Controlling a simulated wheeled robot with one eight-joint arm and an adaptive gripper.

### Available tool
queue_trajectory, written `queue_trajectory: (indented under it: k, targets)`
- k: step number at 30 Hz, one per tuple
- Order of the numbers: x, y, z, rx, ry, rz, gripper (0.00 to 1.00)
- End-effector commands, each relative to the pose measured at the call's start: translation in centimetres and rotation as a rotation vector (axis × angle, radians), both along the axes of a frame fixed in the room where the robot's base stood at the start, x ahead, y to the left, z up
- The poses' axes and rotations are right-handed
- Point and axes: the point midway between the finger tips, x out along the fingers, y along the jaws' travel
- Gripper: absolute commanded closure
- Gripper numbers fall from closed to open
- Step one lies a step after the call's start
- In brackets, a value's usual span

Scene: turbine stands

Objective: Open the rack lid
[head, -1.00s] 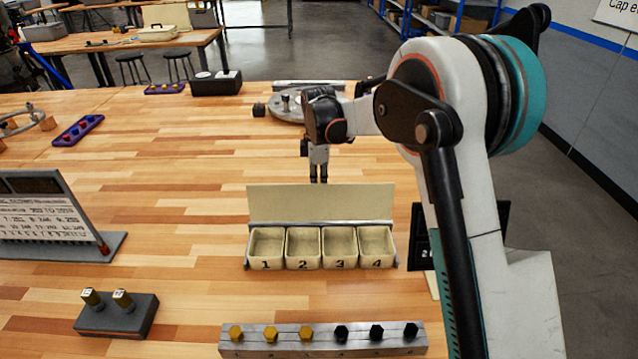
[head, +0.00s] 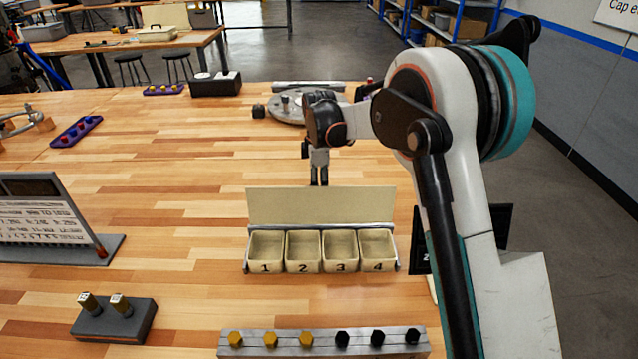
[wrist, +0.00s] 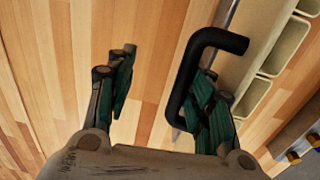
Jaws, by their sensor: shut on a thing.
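The rack (head: 322,268) has several numbered cream bins in a row, in the middle of the table. Its cream lid (head: 322,206) stands raised behind the bins, and the bins are uncovered. My gripper (head: 319,184) is behind the lid, pointing down, its fingertips partly hidden by the lid's top edge. In the wrist view a black bent handle (wrist: 186,80) lies between my fingers (wrist: 165,95), against the right one. The handle is hidden in the head view.
A metal block with yellow and black hex caps (head: 322,343) lies in front of the rack. A grey block with two brass pieces (head: 115,320) and a board stand (head: 45,222) are at left. A round grey fixture (head: 290,106) stands behind.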

Motion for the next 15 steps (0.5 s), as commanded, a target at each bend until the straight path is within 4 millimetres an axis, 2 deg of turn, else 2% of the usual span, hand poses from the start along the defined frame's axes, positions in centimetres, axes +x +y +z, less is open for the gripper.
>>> queue_trajectory:
  k: [15]
  targets:
    - [0.19, 0.01, 0.37, 0.001, -0.007, -0.001, 0.67]
